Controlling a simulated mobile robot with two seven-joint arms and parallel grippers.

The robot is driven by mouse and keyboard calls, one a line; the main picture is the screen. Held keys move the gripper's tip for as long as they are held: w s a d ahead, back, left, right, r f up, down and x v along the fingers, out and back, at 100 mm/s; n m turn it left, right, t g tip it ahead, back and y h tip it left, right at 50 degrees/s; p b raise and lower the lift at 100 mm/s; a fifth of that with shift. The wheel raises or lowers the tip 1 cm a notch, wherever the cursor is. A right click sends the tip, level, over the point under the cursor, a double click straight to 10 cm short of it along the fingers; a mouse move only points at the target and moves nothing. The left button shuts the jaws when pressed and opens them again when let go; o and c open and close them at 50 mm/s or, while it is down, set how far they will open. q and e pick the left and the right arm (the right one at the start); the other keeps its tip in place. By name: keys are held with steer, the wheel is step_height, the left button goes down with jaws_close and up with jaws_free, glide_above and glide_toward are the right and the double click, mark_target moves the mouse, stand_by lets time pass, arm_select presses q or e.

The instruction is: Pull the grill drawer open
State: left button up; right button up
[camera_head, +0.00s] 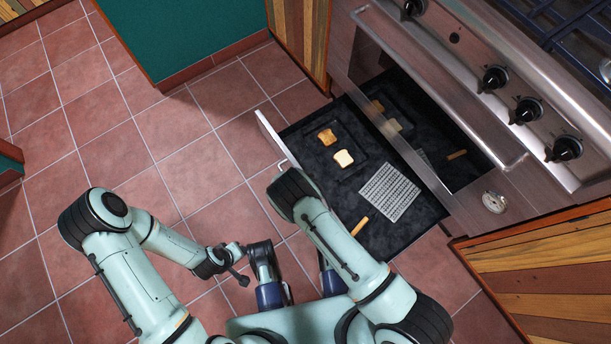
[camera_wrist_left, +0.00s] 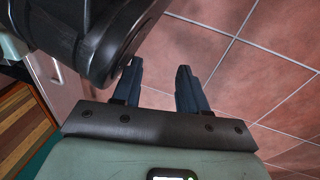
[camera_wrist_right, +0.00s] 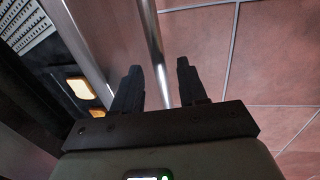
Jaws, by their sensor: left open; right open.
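The grill drawer (camera_head: 413,222) stands well out from under the oven in the head view, its dark interior exposed. Its pale front panel (camera_head: 272,136) faces the floor at left; my right arm covers much of it. In the right wrist view, the metal bar handle (camera_wrist_right: 152,40) runs along the drawer front (camera_wrist_right: 84,36). My right gripper (camera_wrist_right: 158,85) is open, with the bar appearing between its fingers; contact cannot be told. My left gripper (camera_wrist_left: 158,88) is open and empty above the floor in the left wrist view. The right gripper is hidden in the head view.
In the drawer lie two bread slices (camera_head: 343,158) (camera_head: 327,137), a wire rack (camera_head: 388,191) and a wooden-handled item (camera_head: 360,226). The oven (camera_head: 470,95) with knobs stands behind. A wooden cabinet (camera_head: 540,265) is at right. Tiled floor (camera_head: 165,150) at left is clear.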

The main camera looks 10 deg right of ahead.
arm_select(q)
step_height(320, 180, up, 6)
steer(key=d+p, duration=0.2)
steer(key=p, duration=0.2)
steer(key=shift+w+d, duration=0.2)
steer(key=shift+w, duration=0.1)
arm_select(e)
step_height(320, 180, up, 13)
steer(key=s+a, duration=0.1)
steer(key=a, duration=0.1)
steer(key=shift+a, duration=0.2)
arm_select(q)
steer(key=shift+r, duration=0.1)
